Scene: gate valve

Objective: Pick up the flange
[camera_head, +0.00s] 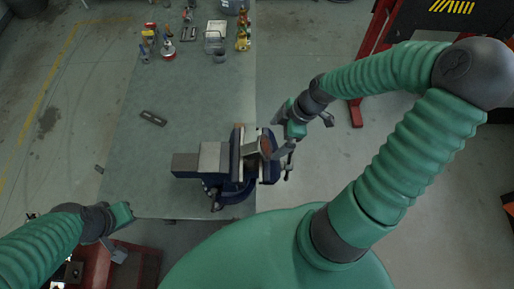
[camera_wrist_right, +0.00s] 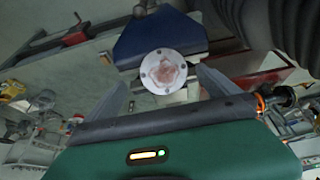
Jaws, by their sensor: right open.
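The flange (camera_wrist_right: 163,72) is a round pale metal disc with bolt holes and a brownish centre. In the right wrist view it lies between the two fingertips of my open right gripper (camera_head: 284,146), in front of the blue vise (camera_wrist_right: 160,38). Whether the fingers touch it, I cannot tell. In the head view the vise (camera_head: 215,160) stands at the table's near right corner, with my right gripper at its right side. The flange is hard to make out there. My left gripper (camera_head: 122,232) is at the lower left, away from the vise; its jaw opening is unclear.
The grey-green table (camera_head: 165,180) is mostly clear around the vise. A small dark metal piece (camera_head: 153,118) lies on it. Several bottles and tools stand at its far end. A red cart (camera_head: 90,262) is at the lower left; a red frame (camera_head: 375,45) stands at the upper right.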

